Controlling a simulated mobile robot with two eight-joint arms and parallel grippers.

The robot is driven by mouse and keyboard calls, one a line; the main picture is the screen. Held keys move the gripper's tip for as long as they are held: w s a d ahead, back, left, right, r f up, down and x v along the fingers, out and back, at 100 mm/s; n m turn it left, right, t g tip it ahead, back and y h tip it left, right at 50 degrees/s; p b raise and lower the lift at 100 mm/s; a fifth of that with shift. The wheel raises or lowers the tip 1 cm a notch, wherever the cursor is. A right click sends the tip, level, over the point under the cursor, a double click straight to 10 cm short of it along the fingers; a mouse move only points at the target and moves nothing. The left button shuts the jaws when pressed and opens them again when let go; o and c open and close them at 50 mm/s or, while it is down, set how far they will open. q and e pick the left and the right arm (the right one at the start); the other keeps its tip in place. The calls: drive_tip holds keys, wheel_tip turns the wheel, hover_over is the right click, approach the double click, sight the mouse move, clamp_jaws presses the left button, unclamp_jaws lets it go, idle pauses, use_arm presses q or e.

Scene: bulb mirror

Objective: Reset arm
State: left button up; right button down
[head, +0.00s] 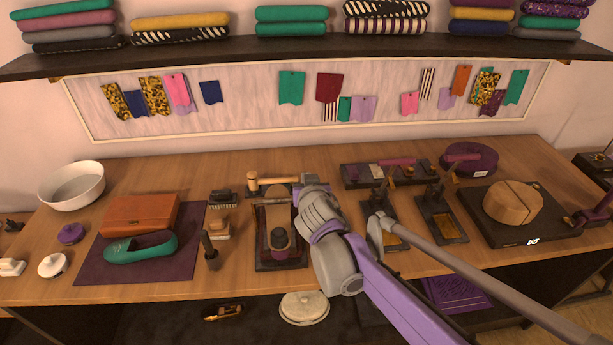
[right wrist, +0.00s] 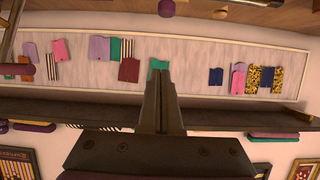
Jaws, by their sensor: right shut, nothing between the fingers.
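My right arm reaches in from the lower right of the head view, over the front and middle of the workbench (head: 180,275). Its purple and grey links cover part of the bench and a tool stand. I cannot make out its fingers in the head view. In the right wrist view my right gripper (right wrist: 160,85) is shut, with its two dark fingers together and nothing between them. That view is upside down; the fingers show against the sample board (right wrist: 100,75) and the dark shelf (right wrist: 60,112). My left gripper is in neither view.
A shoe last on a dark stand (head: 278,235) is close beside my arm. A green shoe (head: 140,248), brown box (head: 140,214) and white bowl (head: 72,186) are at left. A round wooden block (head: 513,203) is at right. Folded cloths (head: 292,14) lie on the shelf above.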

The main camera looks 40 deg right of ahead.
drive_tip(key=v, duration=0.6)
drive_tip(key=shift+s+p, duration=0.2)
drive_tip(key=shift+p, duration=0.2)
